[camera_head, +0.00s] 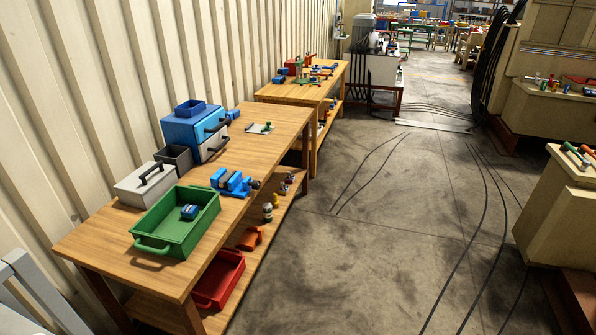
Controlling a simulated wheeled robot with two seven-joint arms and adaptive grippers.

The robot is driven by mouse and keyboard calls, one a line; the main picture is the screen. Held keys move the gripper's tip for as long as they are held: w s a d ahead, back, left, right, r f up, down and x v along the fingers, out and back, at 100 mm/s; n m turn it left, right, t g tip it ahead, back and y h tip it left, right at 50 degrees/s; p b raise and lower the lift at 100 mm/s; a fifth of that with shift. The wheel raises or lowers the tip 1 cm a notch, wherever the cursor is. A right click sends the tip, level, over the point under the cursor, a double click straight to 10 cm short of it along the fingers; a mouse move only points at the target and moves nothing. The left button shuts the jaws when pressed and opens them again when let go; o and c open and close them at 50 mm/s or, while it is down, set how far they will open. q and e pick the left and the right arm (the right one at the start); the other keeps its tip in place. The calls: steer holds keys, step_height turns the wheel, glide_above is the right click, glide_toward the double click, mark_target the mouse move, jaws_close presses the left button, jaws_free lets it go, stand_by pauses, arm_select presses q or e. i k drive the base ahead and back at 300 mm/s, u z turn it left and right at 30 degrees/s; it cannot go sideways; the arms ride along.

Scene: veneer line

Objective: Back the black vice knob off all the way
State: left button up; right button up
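The blue vice (230,181) sits on the near wooden workbench (262,145), close to its right-hand edge. Its black knob (255,184) faces right, toward the open floor, at about the bench edge. The vice is small in the view, so I cannot tell how far its jaws are apart or whether they hold anything. Neither of my grippers shows in the head view.
A green tray (150,242) with a small blue item (189,211) stands left of the vice. A grey box (143,186) and a blue toolbox (190,130) stand behind. A red bin (216,285) sits below.

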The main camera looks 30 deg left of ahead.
mark_target(255, 184)
steer(key=u, duration=0.25)
steer(key=i, duration=1.15)
steer(key=u, duration=1.3)
steer(key=i, duration=0.75)
steer(key=u, duration=0.55)
